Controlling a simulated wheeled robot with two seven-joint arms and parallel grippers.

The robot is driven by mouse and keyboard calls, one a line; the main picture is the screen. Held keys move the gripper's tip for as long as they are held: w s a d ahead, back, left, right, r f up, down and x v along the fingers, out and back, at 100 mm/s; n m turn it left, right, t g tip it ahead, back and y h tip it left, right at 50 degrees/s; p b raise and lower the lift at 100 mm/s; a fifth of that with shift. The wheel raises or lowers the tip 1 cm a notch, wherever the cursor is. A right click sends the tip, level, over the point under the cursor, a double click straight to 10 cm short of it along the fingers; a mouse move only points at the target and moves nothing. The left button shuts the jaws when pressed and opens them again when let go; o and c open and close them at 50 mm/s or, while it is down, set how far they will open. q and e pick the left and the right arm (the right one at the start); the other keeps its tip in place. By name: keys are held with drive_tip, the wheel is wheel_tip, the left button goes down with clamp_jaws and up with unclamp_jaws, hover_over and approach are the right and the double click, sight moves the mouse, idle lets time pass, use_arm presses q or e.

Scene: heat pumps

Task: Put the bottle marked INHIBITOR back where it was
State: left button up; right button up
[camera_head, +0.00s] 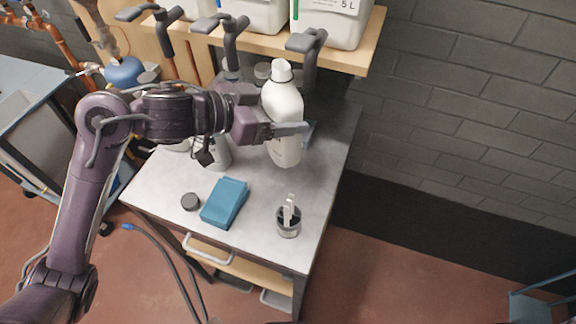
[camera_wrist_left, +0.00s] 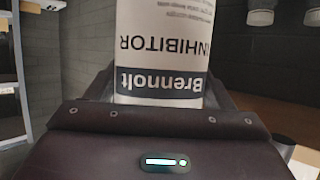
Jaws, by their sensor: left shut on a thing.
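The INHIBITOR bottle (camera_head: 284,105) is white with a white cap and stands roughly upright over the back right part of the grey-topped cart (camera_head: 265,200). My left gripper (camera_head: 290,131) is shut on its middle. In the left wrist view the bottle (camera_wrist_left: 155,45) shows its label, upside down, reading "INHIBITOR" and "Brennolt". I cannot tell whether its base touches the cart top. My right gripper is not in view.
A blue box (camera_head: 225,202), a dark cap (camera_head: 190,201) and a cup with white strips (camera_head: 288,220) are on the cart's front half. Above the back, a wooden shelf (camera_head: 375,40) holds large white containers with grey taps (camera_head: 307,45).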

sight(271, 150)
use_arm(q)
drive_tip(key=f, duration=0.3)
drive_tip(key=shift+s+a, duration=0.2)
drive_tip(key=shift+a, duration=0.15)
drive_tip(key=f, duration=0.4)
drive_tip(key=shift+s, duration=0.2)
wheel_tip(271, 150, down, 3)
drive_tip(key=shift+r, duration=0.2)
drive_tip(key=shift+f+b, duration=0.15)
drive_tip(key=shift+b, duration=0.2)
drive_tip(key=o, duration=1.4)
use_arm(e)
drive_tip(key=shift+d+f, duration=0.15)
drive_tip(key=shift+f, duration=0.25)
